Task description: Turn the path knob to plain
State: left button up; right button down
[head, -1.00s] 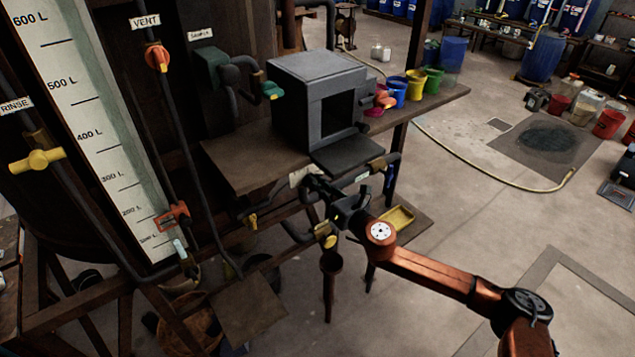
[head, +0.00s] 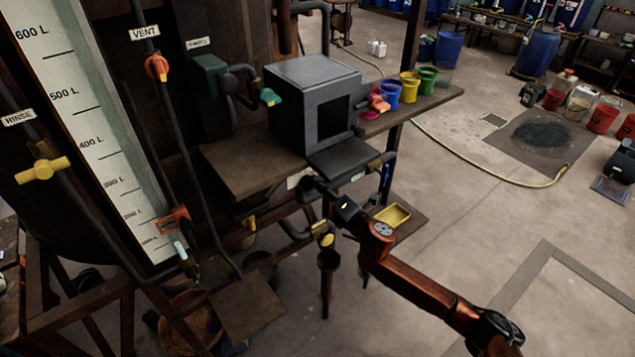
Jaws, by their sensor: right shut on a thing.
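My right gripper (head: 313,188) is at the pipework just below the shelf, in front of the grey box. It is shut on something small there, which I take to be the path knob. The fingers and wrist hide the knob, so its pointing direction cannot be told. A white label (head: 297,179) sits just left of the fingers, partly covered and unreadable. My left gripper is not in view.
The grey box (head: 300,110) stands on the brown shelf (head: 235,165) above the gripper. Yellow-handled valves (head: 327,240) hang close below. Coloured cups (head: 410,88) stand at right. A yellow tray (head: 393,214) lies behind my forearm.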

jog(key=m, duration=0.1)
jog(key=m+p, duration=0.1)
jog(key=m, duration=0.3)
jog(key=shift+w+d+f, duration=0.1)
jog(key=shift+d+f, duration=0.05)
jog(key=shift+f, duration=0.15)
dwell(0.4)
jog(key=c, duration=2)
grip_release()
jog(key=shift+f, duration=0.1)
jog(key=v, duration=1.2)
